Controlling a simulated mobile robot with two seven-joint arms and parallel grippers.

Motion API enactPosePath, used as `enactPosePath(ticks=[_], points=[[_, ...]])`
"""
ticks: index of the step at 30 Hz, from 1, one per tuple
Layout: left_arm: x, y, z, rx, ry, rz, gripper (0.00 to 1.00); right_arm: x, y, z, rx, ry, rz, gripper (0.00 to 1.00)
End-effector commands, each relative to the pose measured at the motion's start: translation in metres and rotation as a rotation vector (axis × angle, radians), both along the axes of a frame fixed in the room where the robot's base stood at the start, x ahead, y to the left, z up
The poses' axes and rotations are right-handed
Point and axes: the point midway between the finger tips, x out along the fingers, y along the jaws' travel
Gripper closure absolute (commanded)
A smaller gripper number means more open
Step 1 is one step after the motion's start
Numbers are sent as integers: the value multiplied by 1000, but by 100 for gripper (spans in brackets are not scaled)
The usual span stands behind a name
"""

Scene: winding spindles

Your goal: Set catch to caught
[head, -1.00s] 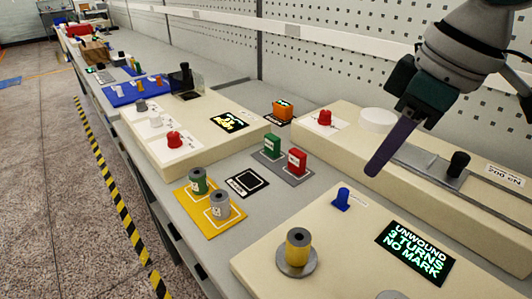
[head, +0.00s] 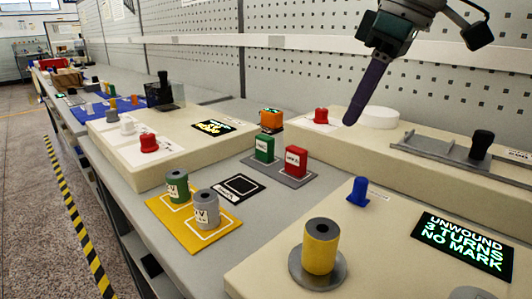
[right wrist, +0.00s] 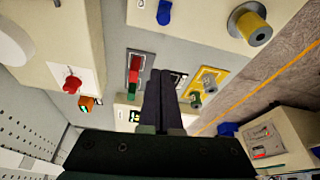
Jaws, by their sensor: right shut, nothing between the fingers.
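No part carries a readable name "catch". A small blue upright lever (head: 357,190) with a white label stands on the near cream block, behind a yellow spool (head: 320,245) on a grey disc. The blue lever also shows at the top of the right wrist view (right wrist: 164,12). My right gripper (head: 350,121) is shut and empty, its dark fingers pointing down above the bench, beyond the blue lever and apart from it. In the right wrist view the shut fingers (right wrist: 160,85) show in the middle. My left gripper is not in view.
A display (head: 464,242) on the near block reads "UNWOUND 3 TURNS NO MARK". Green (head: 264,148) and red (head: 295,161) blocks stand on a grey plate. Two spools stand on a yellow mat (head: 212,240). The far cream block bears a red knob (head: 320,116) and a black handle (head: 481,143).

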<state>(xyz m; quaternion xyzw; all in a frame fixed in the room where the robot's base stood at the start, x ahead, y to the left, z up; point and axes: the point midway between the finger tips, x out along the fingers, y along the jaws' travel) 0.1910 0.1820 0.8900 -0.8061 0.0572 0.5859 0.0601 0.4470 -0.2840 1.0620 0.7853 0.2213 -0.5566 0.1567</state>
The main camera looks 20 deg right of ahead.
Motion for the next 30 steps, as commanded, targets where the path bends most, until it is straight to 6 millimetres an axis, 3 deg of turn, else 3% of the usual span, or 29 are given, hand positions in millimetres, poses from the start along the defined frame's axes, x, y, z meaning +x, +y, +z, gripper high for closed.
enactPosePath(ticks=[5, 19, 30], points=[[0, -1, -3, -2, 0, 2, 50, 4, 3, -16, 0, 3, 2, 100], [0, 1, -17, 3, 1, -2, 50, 28, 18, -99, -1, 3, 0, 100], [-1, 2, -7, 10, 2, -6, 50, -5, -3, -94, -2, 0, 0, 100]])
